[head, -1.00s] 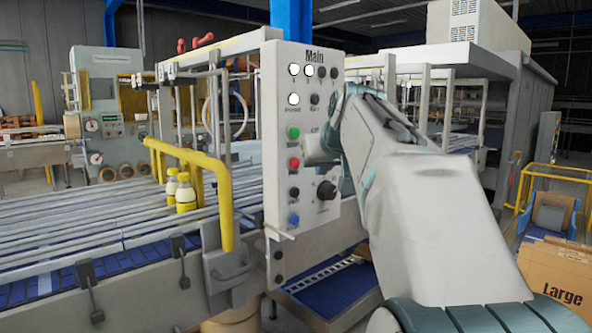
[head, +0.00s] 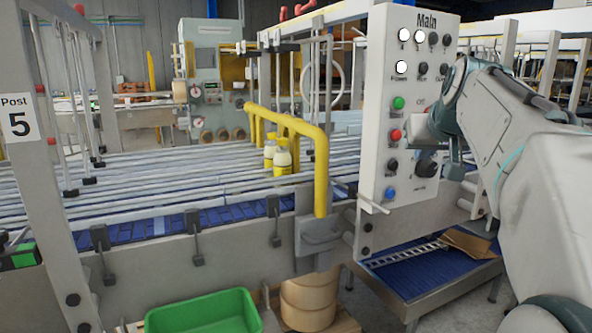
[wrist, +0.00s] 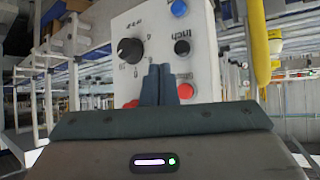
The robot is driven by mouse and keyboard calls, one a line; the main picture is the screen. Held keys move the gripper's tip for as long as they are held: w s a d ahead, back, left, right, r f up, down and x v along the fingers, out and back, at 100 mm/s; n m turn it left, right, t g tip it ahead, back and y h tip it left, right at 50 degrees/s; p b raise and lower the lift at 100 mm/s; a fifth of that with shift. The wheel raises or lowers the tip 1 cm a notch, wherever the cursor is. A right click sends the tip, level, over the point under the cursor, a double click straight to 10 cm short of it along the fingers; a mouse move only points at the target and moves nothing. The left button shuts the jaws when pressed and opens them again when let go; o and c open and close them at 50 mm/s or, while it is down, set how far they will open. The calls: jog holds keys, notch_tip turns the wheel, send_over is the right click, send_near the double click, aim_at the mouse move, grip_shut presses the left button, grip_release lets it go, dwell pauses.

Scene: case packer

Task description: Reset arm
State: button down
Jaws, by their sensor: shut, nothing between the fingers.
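My gripper (wrist: 158,84) is shut and empty in the wrist view, its two fingers together in front of the control panel. The white control panel (head: 408,110), labelled Main, carries a green button (head: 398,103), a red button (head: 396,135), a blue button (head: 389,193) and a black rotary knob (head: 427,168). In the head view my arm comes in from the right and my gripper (head: 455,172) is beside the panel's right part, near the knob. I cannot tell whether the fingertips touch the panel. The wrist view shows the panel (wrist: 140,28) upside down.
A yellow guard rail (head: 322,170) and the conveyor (head: 130,175) lie left of the panel. Two yellow bottles (head: 282,160) stand on the conveyor. A green bin (head: 205,315) is at the bottom left. A post marked Post 5 (head: 20,120) stands at the far left.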

jog(key=s+a+f+g, duration=0.2)
jog(key=s+a+f, duration=0.3)
jog(key=f, duration=0.5)
jog(key=s+a+f+n+g+y, duration=0.1)
jog(key=s+a+f, duration=0.4)
jog(key=s+f, duration=0.5)
jog(key=s+a+f+n+g, duration=0.1)
jog(key=s+a+f+g, duration=0.3)
jog(key=s+f, duration=0.4)
notch_tip(320, 180, down, 4)
jog(key=shift+a+y, duration=0.4)
jog(key=shift+a, duration=0.1)
